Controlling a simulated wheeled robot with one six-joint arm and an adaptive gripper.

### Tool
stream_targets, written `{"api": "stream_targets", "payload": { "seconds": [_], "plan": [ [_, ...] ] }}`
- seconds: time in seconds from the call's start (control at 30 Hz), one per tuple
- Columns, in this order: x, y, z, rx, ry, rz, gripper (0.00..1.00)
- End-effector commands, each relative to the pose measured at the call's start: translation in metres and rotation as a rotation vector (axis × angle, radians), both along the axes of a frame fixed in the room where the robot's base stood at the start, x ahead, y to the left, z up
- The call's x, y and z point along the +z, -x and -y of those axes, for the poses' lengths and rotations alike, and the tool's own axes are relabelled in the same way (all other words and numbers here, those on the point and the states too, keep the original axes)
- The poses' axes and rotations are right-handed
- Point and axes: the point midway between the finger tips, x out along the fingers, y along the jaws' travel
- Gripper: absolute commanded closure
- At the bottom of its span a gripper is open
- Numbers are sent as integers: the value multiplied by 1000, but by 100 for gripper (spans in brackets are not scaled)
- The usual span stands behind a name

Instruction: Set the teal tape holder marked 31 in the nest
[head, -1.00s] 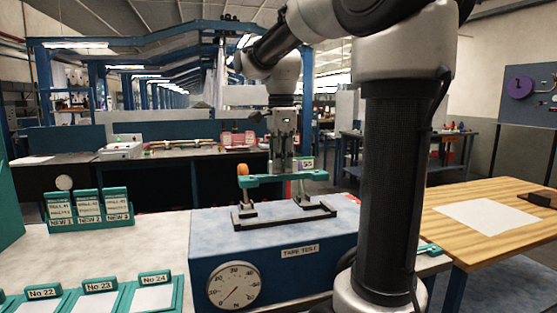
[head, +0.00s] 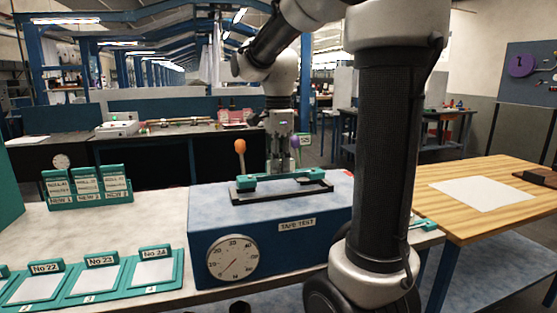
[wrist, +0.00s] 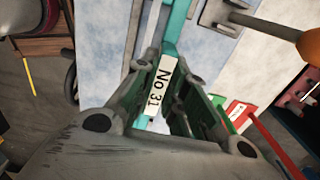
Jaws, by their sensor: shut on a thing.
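The teal tape holder (head: 256,182) is a long bar lying level at the black nest (head: 290,195) on top of the blue tape test box (head: 330,205). In the wrist view its white label reads No 31 (wrist: 158,88), and the teal bar runs up between my fingers. My gripper (head: 281,172) points down from above and is shut on the holder's middle. The holder appears low at the nest's frame; I cannot tell whether it is fully seated. Its underside is hidden.
An orange-knobbed lever (head: 239,147) and a purple-knobbed lever (head: 295,142) stand at the nest. A dial (head: 232,258) is on the box front. Teal trays (head: 84,279) and a card rack (head: 87,188) stand left. A wooden table (head: 450,215) is at right.

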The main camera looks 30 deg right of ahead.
Motion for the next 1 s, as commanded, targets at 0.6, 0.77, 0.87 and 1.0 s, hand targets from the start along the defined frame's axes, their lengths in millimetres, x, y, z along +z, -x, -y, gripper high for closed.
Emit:
{"api": "stream_targets", "payload": {
  "seconds": [0.6, 0.77, 0.87, 1.0],
  "plan": [
    [-9, 0, 0, 0, 0, -1, 100],
    [-14, 0, 0, 0, 0, -1, 100],
    [-17, 0, 0, 0, 0, -1, 100],
    [-21, 0, 0, 0, 0, -1, 100]
  ]
}}
